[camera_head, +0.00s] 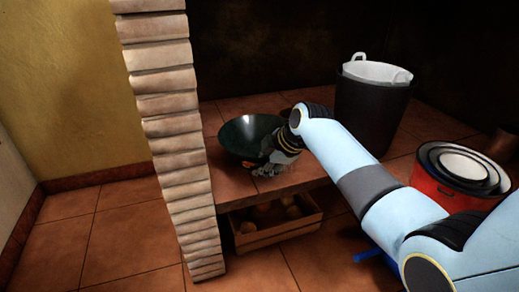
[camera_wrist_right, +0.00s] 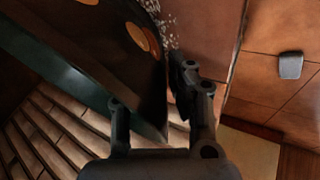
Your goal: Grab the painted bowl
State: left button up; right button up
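The painted bowl (camera_head: 240,132), wide and dark green, sits on the tiled counter behind the brick pillar. My right gripper (camera_head: 268,168) is at the bowl's front right rim. In the right wrist view the bowl's dark wall (camera_wrist_right: 95,45) with orange spots fills the upper left. The fingers of my right gripper (camera_wrist_right: 155,100) stand apart there, with the bowl's edge between them. The right-hand finger is close against the wall; whether it touches is unclear. The other fingertip is hidden by the bowl. My left gripper is not in view.
A brick pillar (camera_head: 172,120) rises left of the bowl. A dark bucket (camera_head: 370,108) with a pale liner stands at the back right. A red pot (camera_head: 445,190) with nested rims is at the right. A wooden crate (camera_head: 275,232) with round items sits under the counter.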

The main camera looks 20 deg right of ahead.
grip_shut()
jog(key=shift+r, duration=0.15)
dwell(0.4)
